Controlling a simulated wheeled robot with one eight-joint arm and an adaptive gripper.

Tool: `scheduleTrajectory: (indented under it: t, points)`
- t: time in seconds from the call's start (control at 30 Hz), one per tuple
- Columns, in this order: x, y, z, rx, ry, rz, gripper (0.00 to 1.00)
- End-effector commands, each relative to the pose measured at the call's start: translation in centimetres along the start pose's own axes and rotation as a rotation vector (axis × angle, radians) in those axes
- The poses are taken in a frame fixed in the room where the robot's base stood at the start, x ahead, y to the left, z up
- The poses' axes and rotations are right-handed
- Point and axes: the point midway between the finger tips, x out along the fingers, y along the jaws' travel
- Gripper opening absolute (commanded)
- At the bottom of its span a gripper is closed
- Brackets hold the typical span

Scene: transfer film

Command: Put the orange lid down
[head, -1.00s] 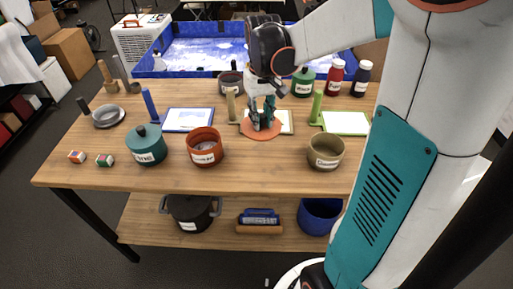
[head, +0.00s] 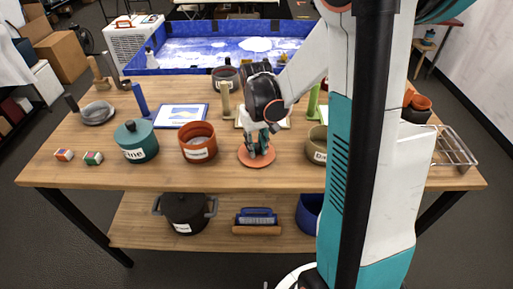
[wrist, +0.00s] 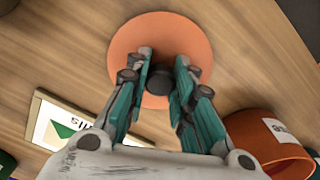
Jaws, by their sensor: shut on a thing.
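The orange lid (head: 257,159) is a flat disc with a dark knob, level over the front middle of the table, between the orange pot (head: 198,144) and the olive pot (head: 314,144). I cannot tell whether it touches the wood. My gripper (head: 258,147) points down and is shut on the lid's knob. In the wrist view the lid (wrist: 160,32) fills the top middle, and my gripper (wrist: 160,88) has its teal fingers on both sides of the dark knob. The orange pot also shows there (wrist: 240,124), apart from the lid.
A teal lidded pot (head: 138,146) stands left of the orange pot. Framed pictures with upright posts, one of them blue-edged (head: 181,116), line the middle. A dark pot (head: 225,76) stands behind. A wire rack (head: 455,150) is at the right. Bare wood lies in front of the lid.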

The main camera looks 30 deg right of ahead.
Motion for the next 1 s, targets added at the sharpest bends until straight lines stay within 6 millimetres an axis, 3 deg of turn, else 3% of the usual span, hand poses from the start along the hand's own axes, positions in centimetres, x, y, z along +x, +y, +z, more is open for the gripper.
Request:
scheduleTrajectory:
  t: [0.33, 0.37, 0.43, 0.83, 1.0]
  points:
    - [0.3, 0.0, 0.0, 0.000, 0.000, 0.000, 0.06]
    - [0.3, 0.0, 0.0, 0.000, 0.000, 0.000, 0.27]
    - [0.2, 0.0, 0.0, 0.000, 0.000, 0.000, 0.42]
    - [-0.1, 0.0, 0.0, 0.000, 0.000, 0.000, 0.42]
    - [-2.5, 0.0, 0.1, 0.000, 0.000, 0.000, 0.42]
